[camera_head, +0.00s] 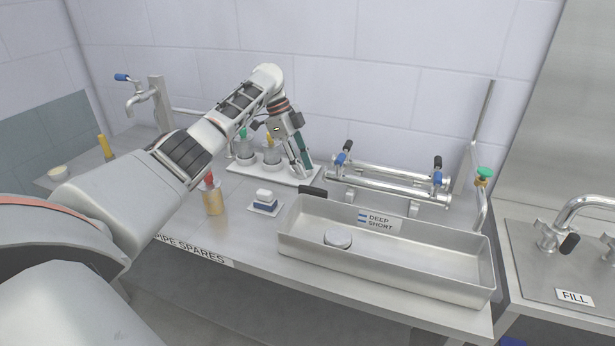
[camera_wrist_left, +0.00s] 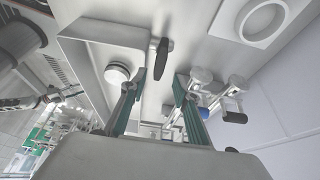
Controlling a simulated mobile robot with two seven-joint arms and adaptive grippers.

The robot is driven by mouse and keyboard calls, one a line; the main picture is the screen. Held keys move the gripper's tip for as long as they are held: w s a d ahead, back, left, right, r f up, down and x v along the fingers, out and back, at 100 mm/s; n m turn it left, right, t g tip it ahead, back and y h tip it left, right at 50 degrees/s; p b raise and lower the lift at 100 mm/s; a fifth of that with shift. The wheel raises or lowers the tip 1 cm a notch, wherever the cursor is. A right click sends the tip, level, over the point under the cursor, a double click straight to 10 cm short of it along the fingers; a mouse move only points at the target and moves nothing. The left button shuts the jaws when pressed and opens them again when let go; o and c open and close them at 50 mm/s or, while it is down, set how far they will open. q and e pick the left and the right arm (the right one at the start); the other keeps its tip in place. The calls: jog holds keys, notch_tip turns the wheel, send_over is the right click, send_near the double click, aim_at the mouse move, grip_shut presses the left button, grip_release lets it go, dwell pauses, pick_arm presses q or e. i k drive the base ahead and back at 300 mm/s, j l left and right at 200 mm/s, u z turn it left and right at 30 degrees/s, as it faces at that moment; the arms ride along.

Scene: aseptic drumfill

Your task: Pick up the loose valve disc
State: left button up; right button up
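A round, pale metal disc (camera_head: 338,239), the only loose disc-like piece I see, lies in the long metal tray (camera_head: 390,269) towards its left end. In the left wrist view the disc (camera_wrist_left: 117,72) shows inside the tray's corner, left of the fingers. My left gripper (camera_head: 303,170) is above the back of the bench, behind the tray and away from the disc. In the left wrist view its two fingers (camera_wrist_left: 158,88) are spread apart with nothing between them. My right gripper is in neither view.
A white rack (camera_head: 290,175) with capped fittings stands behind the tray. Pipes with blue and black handles (camera_head: 390,182) lie at the back. A black handle (camera_head: 312,191) is by the tray's back left corner. A red-topped bottle (camera_head: 212,195) and blue-white block (camera_head: 265,199) stand left.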

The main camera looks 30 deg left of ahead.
aim_at(340, 237)
jog(key=k, duration=1)
